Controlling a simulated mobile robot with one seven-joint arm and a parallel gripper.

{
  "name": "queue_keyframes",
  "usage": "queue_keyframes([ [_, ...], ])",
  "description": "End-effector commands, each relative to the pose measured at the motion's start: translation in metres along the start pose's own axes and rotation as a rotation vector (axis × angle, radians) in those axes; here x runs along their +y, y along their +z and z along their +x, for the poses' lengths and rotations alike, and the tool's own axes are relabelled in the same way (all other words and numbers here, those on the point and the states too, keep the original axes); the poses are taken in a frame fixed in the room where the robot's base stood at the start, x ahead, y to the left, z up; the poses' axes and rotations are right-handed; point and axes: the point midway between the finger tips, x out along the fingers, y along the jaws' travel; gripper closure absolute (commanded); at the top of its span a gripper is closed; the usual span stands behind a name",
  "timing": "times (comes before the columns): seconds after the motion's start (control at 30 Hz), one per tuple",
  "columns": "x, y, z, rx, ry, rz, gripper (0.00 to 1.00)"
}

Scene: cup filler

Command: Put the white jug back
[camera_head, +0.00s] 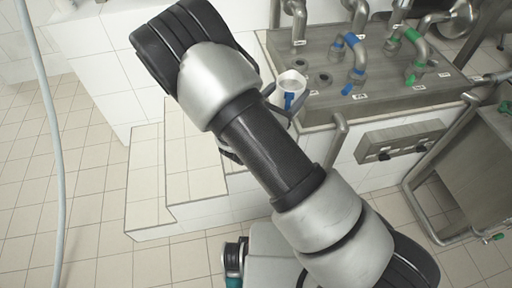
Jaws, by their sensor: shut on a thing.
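The white jug (291,78) is near the left end of the steel counter, looking upright with its open top toward the camera. A blue part (289,101) shows on its near side. My gripper (283,101) is mostly hidden behind my arm, with dark finger parts showing beside the jug. It is shut on the jug. I cannot tell whether the jug's base touches the counter.
The steel counter (400,100) carries taps with blue levers (358,55) and green levers (413,50), and small round fittings (323,79). White tiled steps (150,180) stand left of the counter. Tiled floor lies open at left.

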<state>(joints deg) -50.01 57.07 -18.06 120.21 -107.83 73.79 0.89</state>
Motion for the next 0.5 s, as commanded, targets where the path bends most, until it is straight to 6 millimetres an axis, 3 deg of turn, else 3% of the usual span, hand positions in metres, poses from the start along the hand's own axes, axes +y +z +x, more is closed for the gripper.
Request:
queue_keyframes([
  [0.03,0.017,-0.025,-0.001,0.000,0.067,-0.012,0.64],
  [0.2,0.065,-0.091,-0.009,0.001,0.280,-0.015,0.64],
  [0.33,0.086,-0.122,-0.016,0.002,0.381,-0.011,0.64],
  [0.5,0.095,-0.150,-0.019,0.004,0.427,-0.007,0.64],
])
